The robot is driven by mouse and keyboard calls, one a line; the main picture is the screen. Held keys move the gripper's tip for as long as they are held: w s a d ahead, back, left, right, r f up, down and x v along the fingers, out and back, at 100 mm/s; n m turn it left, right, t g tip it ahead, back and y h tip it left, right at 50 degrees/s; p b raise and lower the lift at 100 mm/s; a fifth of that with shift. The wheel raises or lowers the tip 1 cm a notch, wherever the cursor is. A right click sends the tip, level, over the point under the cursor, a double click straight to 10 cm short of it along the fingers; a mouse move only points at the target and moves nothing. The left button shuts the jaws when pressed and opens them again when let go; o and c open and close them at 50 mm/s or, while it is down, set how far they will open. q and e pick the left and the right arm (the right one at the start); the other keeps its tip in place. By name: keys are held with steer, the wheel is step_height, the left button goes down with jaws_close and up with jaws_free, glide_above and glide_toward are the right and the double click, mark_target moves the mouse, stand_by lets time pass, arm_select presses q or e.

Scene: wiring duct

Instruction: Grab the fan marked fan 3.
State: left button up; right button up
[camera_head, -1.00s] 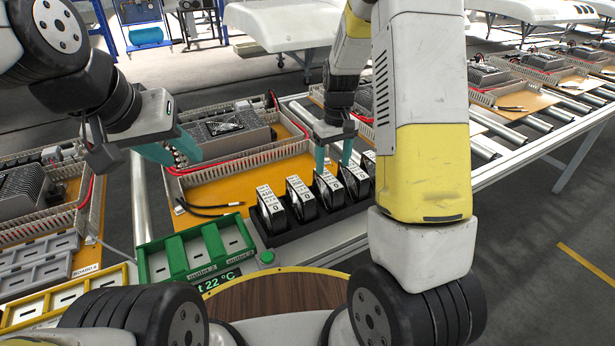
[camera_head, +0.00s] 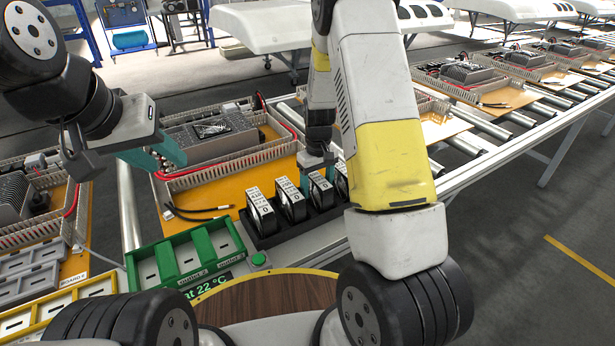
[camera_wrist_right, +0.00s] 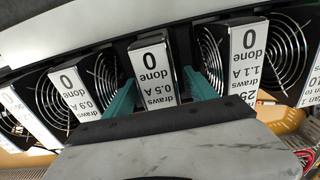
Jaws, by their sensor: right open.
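Several black fans with white labels stand upright in a row in a black rack (camera_head: 290,231). My right gripper (camera_wrist_right: 160,95) is open, its teal fingers on either side of one fan (camera_wrist_right: 153,70), whose label reads "0 done", "0.5 A draws". Its number is hidden by my gripper body. It is third counting from the fan at the right edge (camera_wrist_right: 312,85), whose partly cut label seems to end in "an 1". In the head view it is the third fan from the left (camera_head: 320,190). My left gripper (camera_head: 160,156) hangs open and empty over the board at left.
Fans (camera_wrist_right: 245,55) and (camera_wrist_right: 75,92) stand close on both sides of the fingers. A green tray (camera_head: 190,256) lies left of the rack. An orange board (camera_head: 225,190) with a wiring duct and grey unit lies behind. My right arm covers the rack's right end.

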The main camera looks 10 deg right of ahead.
steer(key=c, duration=1.4)
jaws_close()
steer(key=shift+r, duration=0.1)
